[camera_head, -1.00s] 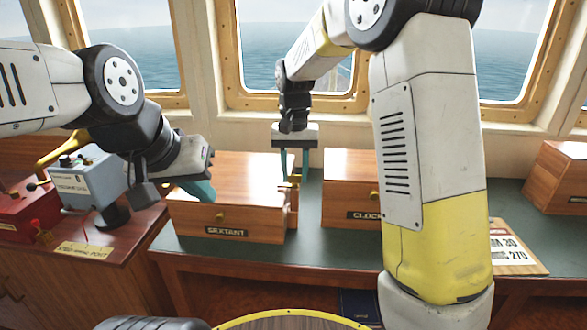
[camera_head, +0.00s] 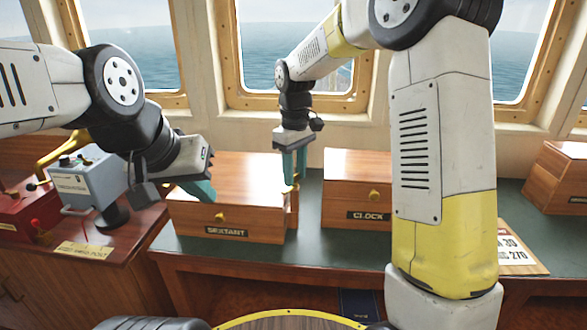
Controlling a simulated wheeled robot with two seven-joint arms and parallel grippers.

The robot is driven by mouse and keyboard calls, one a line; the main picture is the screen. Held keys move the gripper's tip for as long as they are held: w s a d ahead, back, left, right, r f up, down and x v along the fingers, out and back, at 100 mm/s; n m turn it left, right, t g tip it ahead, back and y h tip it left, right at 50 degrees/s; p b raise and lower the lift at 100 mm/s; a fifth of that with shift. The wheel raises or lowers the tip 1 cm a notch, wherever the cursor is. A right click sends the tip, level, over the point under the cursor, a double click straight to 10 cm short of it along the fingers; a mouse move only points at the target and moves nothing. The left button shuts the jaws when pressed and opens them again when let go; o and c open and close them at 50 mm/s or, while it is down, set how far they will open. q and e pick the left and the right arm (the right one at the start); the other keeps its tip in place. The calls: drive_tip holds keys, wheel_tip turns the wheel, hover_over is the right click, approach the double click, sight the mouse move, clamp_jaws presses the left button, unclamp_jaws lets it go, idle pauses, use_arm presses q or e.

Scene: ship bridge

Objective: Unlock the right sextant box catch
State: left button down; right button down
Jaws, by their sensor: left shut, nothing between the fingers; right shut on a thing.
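The wooden sextant box (camera_head: 255,213) stands closed on the green desk top, with a brass knob (camera_head: 220,217) and a "SEXTANT" label on its front. The right catch (camera_head: 291,188) is a small brass piece on the box's right side, partly hidden by my fingers. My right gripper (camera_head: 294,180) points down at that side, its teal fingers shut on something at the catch. My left gripper (camera_head: 207,196) is shut and empty, its teal fingers against or just in front of the box's left part; I cannot tell if they touch.
A wooden clock box (camera_head: 345,192) stands to the right, with a gap of green desk (camera_head: 310,205) between. My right forearm hides part of it. A blue-grey device (camera_head: 88,185) and a red box (camera_head: 25,210) are at left. A placard (camera_head: 520,255) lies at right.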

drive_tip(key=n, duration=0.7)
idle(0.6)
drive_tip(key=c, duration=1)
unclamp_jaws()
drive_tip(key=shift+o, duration=0.2)
drive_tip(key=shift+r, duration=3.9)
